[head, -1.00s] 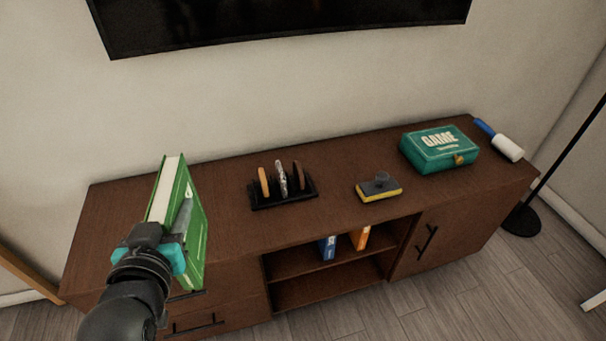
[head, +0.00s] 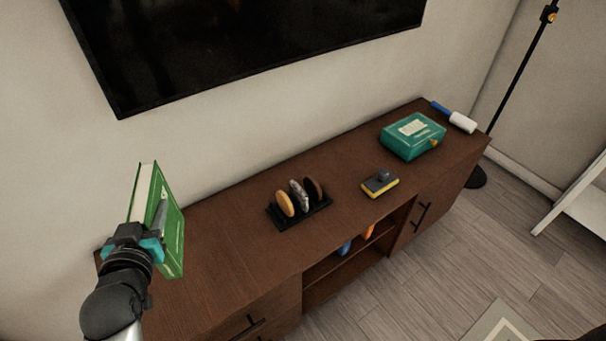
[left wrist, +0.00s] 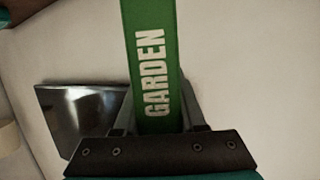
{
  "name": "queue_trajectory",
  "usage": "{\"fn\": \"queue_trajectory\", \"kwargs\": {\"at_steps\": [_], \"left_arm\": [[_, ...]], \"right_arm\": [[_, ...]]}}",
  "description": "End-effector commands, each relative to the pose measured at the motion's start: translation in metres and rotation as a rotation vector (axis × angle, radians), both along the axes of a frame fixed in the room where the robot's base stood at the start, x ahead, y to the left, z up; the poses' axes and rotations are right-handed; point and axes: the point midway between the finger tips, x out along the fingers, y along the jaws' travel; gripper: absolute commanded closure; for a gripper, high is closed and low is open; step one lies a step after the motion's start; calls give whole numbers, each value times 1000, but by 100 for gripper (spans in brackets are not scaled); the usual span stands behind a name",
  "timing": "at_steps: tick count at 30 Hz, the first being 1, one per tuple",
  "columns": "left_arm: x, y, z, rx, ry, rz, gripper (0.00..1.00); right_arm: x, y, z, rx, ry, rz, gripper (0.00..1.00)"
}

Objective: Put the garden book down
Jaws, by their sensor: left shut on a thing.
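The green garden book (head: 170,225) is upright in my left gripper (head: 140,238), above the left end of the brown cabinet (head: 215,235). In the left wrist view the book's spine (left wrist: 152,60) reads "GARDEN" and sits between the two fingers of the gripper (left wrist: 157,125). The gripper is shut on the book. In the head view the book hides part of the cabinet's left end, and I cannot tell how far above the top it is. My right gripper is not in view.
On the cabinet top stand a black rack with round pieces (head: 300,212), a yellow and grey sponge-like block (head: 380,184), a teal game box (head: 412,136) and a blue and white roller (head: 455,119). The left part of the top is clear. A dark screen (head: 240,45) hangs above.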

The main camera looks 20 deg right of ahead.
Motion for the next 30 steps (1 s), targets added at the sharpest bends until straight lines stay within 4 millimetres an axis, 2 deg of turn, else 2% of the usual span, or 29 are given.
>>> {"fn": "queue_trajectory", "kwargs": {"at_steps": [1,6,12,19,23,30], "left_arm": [[7,1,14,-1,-6,-4,100],[20,3,20,-3,-6,-11,100],[26,5,21,-7,-6,-13,100],[27,5,16,-6,-5,-13,100],[26,5,-6,-6,-2,-14,100],[26,5,-70,-5,-1,-14,100]], "right_arm": [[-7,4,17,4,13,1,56],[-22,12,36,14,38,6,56],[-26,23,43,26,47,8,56],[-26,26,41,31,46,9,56],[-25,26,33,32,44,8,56],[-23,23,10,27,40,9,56]]}}
